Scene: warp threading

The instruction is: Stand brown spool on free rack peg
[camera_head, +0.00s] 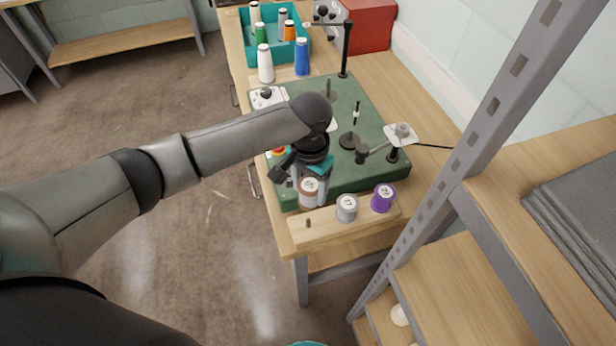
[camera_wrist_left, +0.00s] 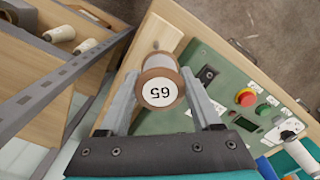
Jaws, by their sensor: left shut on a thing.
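The brown spool (camera_head: 310,192) has brown end flanges, a pale wound body and a white number label on its end. My left gripper (camera_head: 309,180) is shut on it near the front edge of the table. In the left wrist view the two fingers of the gripper (camera_wrist_left: 160,95) are on either side of the spool (camera_wrist_left: 159,89). The wooden rack (camera_head: 328,232) lies along the table's front edge. Its free peg (camera_head: 308,223) is at the left end, just below the held spool in the head view. My right gripper is not in view.
A grey spool (camera_head: 346,207) and a purple spool (camera_head: 383,197) stand on the rack to the right of the free peg. Behind is a green machine board (camera_head: 365,180) with posts. A teal bin (camera_head: 274,52) with cones is at the back. A metal shelf upright (camera_head: 470,135) is at right.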

